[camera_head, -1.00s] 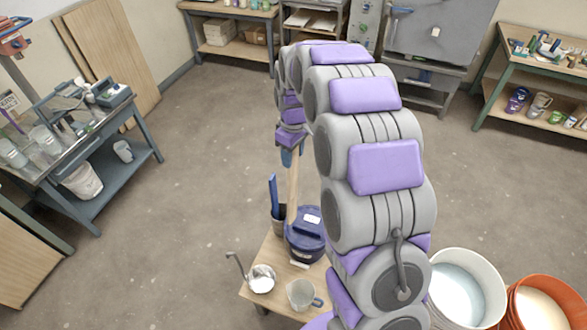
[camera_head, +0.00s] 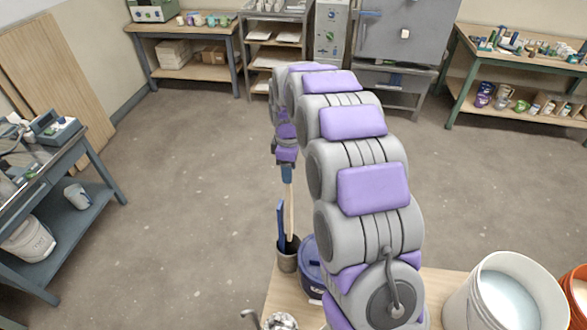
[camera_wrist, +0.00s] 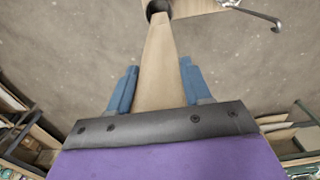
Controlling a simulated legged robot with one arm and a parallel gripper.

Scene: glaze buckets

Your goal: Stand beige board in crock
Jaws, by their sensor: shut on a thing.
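The beige board (camera_head: 290,212) is long and narrow and hangs nearly upright from my gripper (camera_head: 287,174). In the wrist view the board (camera_wrist: 158,65) runs between the two blue fingers of my gripper (camera_wrist: 158,85), which are shut on it. The board's lower end is at the crock's mouth. The wrist view shows the dark mouth of the crock (camera_wrist: 156,7) at the board's far end. I cannot tell whether the tip is inside. A blue tool (camera_head: 281,224) stands in the crock, left of the board.
A blue lidded bucket (camera_head: 311,270) stands right beside the crock, partly hidden by my arm. A metal ladle (camera_wrist: 252,14) is near the crock. A white bucket (camera_head: 507,295) and an orange bucket (camera_head: 577,285) are at the right. The floor beyond is open.

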